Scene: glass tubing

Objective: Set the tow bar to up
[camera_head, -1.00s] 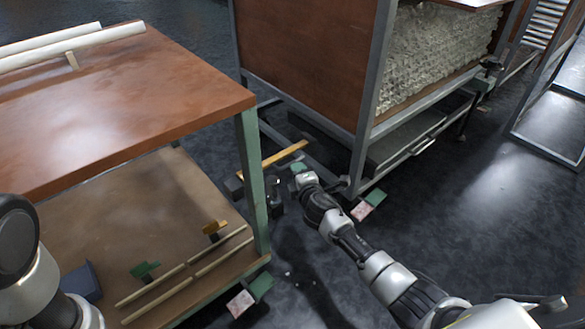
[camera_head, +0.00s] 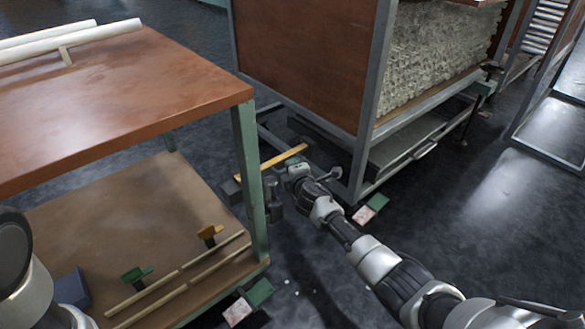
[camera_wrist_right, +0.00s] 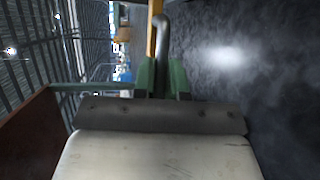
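In the right wrist view a grey rod with a curved top (camera_wrist_right: 162,35), which looks like the tow bar's handle, runs down between the green fingers of my right gripper (camera_wrist_right: 163,78). The fingers stand close on both sides of it; whether they press on it I cannot tell. A yellow bar (camera_wrist_right: 153,35) shows just behind the rod. In the head view the yellow bar (camera_head: 270,161) lies low near the floor, between the table and the cart (camera_head: 372,110). My right gripper (camera_head: 290,174) is beside it, its fingers hardly visible. My left gripper is out of view.
A table (camera_head: 125,95) with white tubes on top and a lower shelf (camera_head: 110,215) stands at left. Its green leg (camera_head: 248,165) is close to my right gripper. The cart's grey post (camera_head: 372,95) is near my arm. Dark floor (camera_head: 460,205) is free at right.

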